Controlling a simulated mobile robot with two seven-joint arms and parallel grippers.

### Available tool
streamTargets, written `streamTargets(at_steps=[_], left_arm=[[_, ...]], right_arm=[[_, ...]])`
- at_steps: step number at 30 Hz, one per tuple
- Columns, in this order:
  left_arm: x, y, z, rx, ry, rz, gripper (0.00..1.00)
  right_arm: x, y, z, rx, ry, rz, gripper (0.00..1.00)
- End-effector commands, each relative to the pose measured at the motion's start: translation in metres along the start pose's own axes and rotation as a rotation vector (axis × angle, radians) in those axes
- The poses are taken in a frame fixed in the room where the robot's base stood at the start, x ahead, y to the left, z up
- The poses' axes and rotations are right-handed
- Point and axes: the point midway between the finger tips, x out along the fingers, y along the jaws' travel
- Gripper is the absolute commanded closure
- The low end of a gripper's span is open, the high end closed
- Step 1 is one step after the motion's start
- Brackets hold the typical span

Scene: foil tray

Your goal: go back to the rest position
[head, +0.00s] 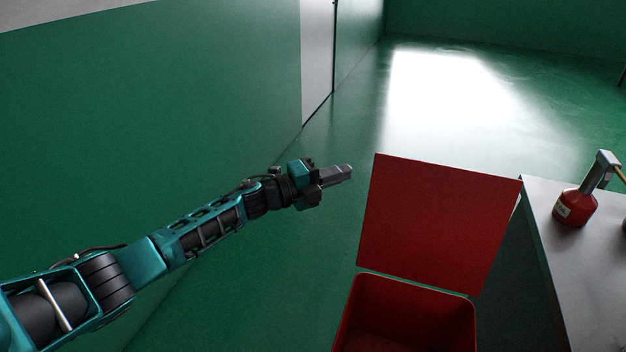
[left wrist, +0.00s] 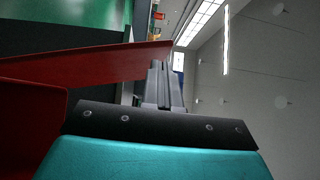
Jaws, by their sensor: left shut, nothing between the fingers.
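My left gripper (head: 340,173) is stretched out from the left in the head view. Its fingers are shut with nothing between them. It is in the air just left of the raised lid (head: 437,222) of a red bin (head: 452,310). In the left wrist view the shut fingers (left wrist: 163,84) point away from the camera, and the red lid (left wrist: 100,66) shows beside them. My right gripper is in neither view.
The red bin stands open at the lower middle right, its inside partly visible. A grey table (head: 560,270) at the right carries a red bottle with a metal top (head: 574,208). A green wall (head: 150,110) runs along the left. The green floor beyond the bin is clear.

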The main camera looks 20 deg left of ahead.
Motion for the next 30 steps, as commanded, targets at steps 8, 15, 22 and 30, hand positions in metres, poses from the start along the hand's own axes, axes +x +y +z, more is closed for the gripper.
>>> streamTargets(at_steps=[8, 15, 22, 30], left_arm=[[-0.055, 0.003, -0.003, -0.001, 0.007, 0.005, 1.00], [-0.069, 0.002, -0.004, 0.000, 0.011, 0.002, 1.00], [-0.069, 0.018, -0.027, -0.136, -0.034, -0.014, 1.00], [-0.091, 0.069, -0.089, -0.628, -0.258, -0.040, 1.00]], right_arm=[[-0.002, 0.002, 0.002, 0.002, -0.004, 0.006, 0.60], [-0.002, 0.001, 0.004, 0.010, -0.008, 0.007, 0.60], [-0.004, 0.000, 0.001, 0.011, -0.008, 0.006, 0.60], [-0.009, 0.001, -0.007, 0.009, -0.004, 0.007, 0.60]])
